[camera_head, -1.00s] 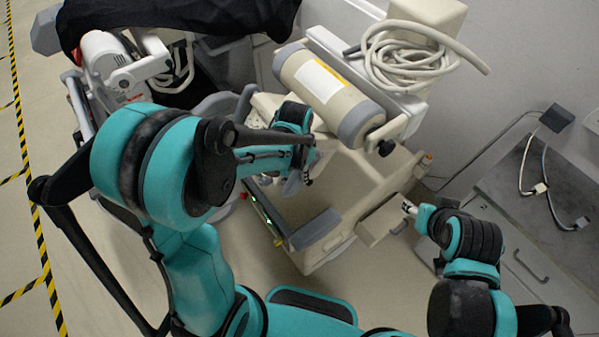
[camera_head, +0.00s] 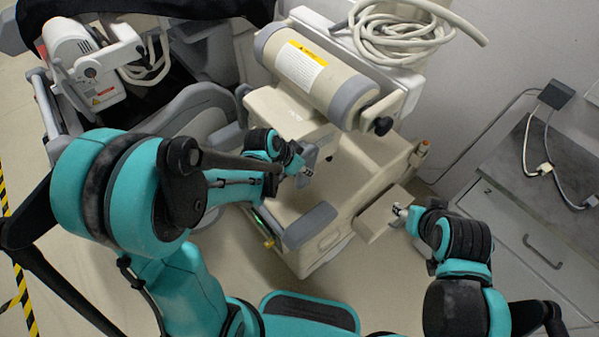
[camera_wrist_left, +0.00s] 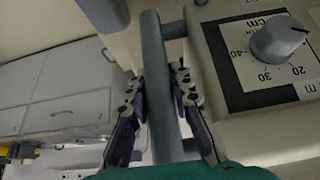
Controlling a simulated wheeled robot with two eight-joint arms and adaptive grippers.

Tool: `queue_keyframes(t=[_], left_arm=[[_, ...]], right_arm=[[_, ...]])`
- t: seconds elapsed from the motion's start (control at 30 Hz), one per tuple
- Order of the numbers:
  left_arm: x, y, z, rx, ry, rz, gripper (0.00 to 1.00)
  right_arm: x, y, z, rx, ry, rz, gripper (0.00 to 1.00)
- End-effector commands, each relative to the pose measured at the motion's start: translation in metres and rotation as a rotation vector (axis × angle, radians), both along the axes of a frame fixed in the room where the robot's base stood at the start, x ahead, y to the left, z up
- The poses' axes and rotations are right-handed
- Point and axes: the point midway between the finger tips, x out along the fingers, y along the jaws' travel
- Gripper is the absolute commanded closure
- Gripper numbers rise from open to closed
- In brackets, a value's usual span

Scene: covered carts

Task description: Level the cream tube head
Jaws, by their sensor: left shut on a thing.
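The cream tube head (camera_head: 312,72) is a fat cylinder with grey end bands and a yellow-and-white label. In the head view it slants down to the right; I cannot tell how level it is. My left gripper (camera_head: 304,170) is below it.
A coiled cream cable (camera_head: 400,32) lies on top of the cart. A white machine (camera_head: 85,62) stands on another cart at left, with a black cover (camera_head: 150,10) behind. A grey-topped cabinet (camera_head: 535,185) stands at right. Floor shows between the cart and my body.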

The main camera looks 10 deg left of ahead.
Motion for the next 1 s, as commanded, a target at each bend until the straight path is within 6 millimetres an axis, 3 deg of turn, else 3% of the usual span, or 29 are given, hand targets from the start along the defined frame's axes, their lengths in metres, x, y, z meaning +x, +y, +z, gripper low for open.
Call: queue_keyframes(t=[0.1, 0.4, 1.0], left_arm=[[0.005, -0.004, -0.012, -0.026, -0.032, -0.001, 1.00], [0.014, -0.012, -0.020, -0.069, -0.087, -0.002, 1.00], [0.017, -0.015, -0.021, -0.081, -0.103, -0.002, 1.00]], right_arm=[[0.000, 0.000, -0.015, 0.000, 0.000, 0.000, 0.52], [0.000, 0.000, -0.031, 0.000, 0.000, 0.000, 0.52], [0.000, 0.000, -0.034, 0.000, 0.000, 0.000, 0.52]])
